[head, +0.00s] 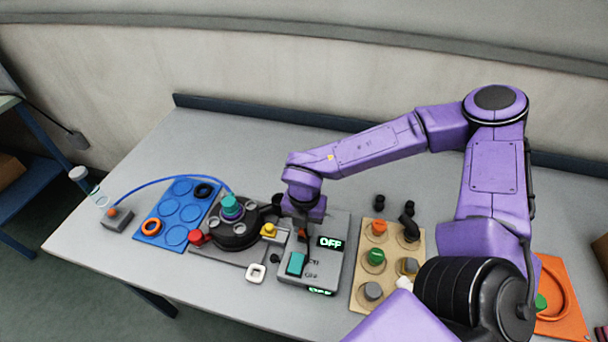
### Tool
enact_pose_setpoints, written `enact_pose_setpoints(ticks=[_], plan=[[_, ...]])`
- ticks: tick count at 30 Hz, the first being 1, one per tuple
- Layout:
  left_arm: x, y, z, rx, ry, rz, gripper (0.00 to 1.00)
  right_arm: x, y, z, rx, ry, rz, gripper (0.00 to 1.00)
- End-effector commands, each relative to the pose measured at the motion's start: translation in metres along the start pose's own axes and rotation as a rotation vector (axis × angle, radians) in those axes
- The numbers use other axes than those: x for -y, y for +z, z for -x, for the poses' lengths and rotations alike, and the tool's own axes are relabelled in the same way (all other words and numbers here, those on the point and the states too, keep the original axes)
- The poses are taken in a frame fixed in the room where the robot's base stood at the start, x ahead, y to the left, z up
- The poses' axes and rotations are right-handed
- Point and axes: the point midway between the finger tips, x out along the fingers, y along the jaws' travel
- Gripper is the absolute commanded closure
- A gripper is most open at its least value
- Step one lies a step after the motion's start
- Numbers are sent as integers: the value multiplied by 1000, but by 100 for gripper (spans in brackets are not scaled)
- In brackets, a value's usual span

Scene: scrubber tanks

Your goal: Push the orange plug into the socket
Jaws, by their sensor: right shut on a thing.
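My right gripper (303,225) points down over the back left part of a grey box (322,268). It is shut on what looks like the orange plug; only a small dark reddish bit shows between the dark fingers. My left gripper is not in view.
Left of the box stands a black round unit (236,236) with a teal top and blue hose. A blue mat (172,232) holds rings. A wooden board (360,275) with coloured knobs stands right of the box, and an orange tray (575,318) lies at far right.

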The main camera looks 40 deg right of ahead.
Motion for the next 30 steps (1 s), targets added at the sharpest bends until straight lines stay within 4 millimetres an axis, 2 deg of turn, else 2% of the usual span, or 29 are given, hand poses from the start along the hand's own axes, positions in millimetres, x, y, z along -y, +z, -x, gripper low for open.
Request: enact_pose_setpoints(ticks=[11, 12, 14, 15, 20, 21, 23, 24, 30], plan=[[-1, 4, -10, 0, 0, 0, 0, 0, 0, -13, 0, -1, 0, 100], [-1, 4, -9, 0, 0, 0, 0, 0, 0, -12, 0, -1, 0, 68], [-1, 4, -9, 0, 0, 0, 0, 0, 0, -12, 0, -1, 0, 49], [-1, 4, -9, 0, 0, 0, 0, 0, 0, -12, 0, -1, 0, 45], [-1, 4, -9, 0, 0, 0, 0, 0, 0, -12, 0, 0, 0, 45], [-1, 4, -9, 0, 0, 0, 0, 0, 0, -12, 0, 0, 0, 42], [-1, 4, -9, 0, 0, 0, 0, 0, 0, -12, 0, 0, 0, 22], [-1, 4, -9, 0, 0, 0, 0, 0, 0, -12, 0, 0, 0, 19], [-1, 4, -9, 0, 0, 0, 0, 0, 0, -12, 0, 0, 0, 19]])
